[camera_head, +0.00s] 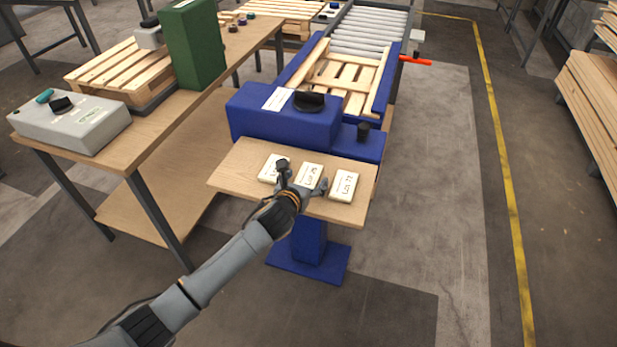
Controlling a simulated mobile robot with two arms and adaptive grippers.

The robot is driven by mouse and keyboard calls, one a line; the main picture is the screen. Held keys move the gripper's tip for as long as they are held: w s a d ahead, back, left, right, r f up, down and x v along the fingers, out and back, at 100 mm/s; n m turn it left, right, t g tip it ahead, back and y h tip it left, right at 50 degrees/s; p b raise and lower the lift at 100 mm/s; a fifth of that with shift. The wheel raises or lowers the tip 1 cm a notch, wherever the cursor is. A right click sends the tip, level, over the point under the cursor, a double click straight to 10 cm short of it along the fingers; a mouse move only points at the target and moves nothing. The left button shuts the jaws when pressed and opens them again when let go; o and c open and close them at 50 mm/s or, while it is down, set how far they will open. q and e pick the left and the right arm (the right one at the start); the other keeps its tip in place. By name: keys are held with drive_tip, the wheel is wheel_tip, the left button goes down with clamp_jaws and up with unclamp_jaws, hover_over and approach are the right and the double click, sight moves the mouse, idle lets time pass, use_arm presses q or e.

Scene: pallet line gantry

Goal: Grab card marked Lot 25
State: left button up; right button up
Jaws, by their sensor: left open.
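Three white cards lie in a row on a small wooden shelf. The middle card (311,172) appears to read Lot 25, though its print is small. The left card (268,172) has its label partly hidden by a finger of my gripper. The right card (345,186) bears a Lot number that I cannot read surely. My left gripper (302,176) is open, with its fingers on either side of the middle card and covering its lower part. I cannot tell whether the fingers touch it. My right gripper is not in view.
The wooden shelf (238,170) stands in front of a blue machine housing (270,127) with a black knob (310,101). A wooden workbench (150,133) at the left holds a grey box (85,125) and a green box (193,45). Floor right of the shelf is clear.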

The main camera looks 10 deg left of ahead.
use_arm(q)
drive_tip(key=shift+w, duration=0.1)
drive_tip(key=c, duration=1.2)
drive_tip(key=shift+c, duration=0.2)
